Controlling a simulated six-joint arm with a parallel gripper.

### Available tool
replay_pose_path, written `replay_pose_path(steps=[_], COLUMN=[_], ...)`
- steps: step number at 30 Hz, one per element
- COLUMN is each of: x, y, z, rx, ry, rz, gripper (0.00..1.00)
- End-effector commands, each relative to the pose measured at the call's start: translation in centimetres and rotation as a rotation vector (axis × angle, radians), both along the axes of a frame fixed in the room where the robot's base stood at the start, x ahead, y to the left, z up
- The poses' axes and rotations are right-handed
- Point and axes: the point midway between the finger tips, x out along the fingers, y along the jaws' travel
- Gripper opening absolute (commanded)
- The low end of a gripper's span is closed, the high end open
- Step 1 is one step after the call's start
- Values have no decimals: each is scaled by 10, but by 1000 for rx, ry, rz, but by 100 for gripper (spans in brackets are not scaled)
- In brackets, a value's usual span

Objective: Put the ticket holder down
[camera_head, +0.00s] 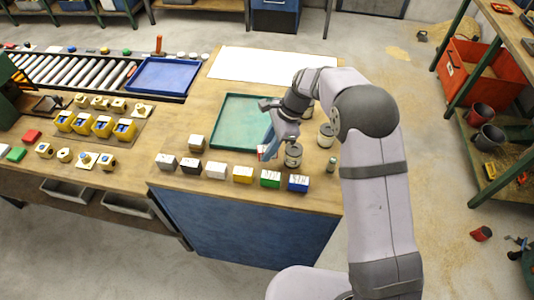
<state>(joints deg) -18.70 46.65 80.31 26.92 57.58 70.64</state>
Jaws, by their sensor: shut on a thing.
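My gripper (273,134) reaches down over the front right of the workbench, at the near right corner of the green tray. It is shut on a small, flat, bluish piece with some red and white at its lower end, which I take to be the ticket holder (265,152). The holder is tilted and partly hidden by my gripper. Its lower end is close to the bench top, but I cannot tell whether it touches. A round metal tin (293,155) stands just right of it.
The green tray (226,143) looks empty. Several coloured blocks line the front edge, including a green one (270,179) and a blue one (298,183). Another tin (326,136) and a small bottle (332,165) stand at right. A white sheet (270,65) lies behind.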

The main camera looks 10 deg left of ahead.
Motion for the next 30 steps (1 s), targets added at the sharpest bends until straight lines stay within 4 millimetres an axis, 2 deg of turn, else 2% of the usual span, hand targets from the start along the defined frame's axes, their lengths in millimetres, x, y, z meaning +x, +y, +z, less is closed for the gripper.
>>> replay_pose_path(steps=[9, 22, 23, 30], x=[-1, -1, -1, -1], y=[0, 0, 0, 0], z=[-31, -38, -38, -37], rx=[-1, 0, 0, 0], ry=[2, 1, 1, 1], rz=[0, 0, 0, 0], gripper=[2, 2, 32, 32])
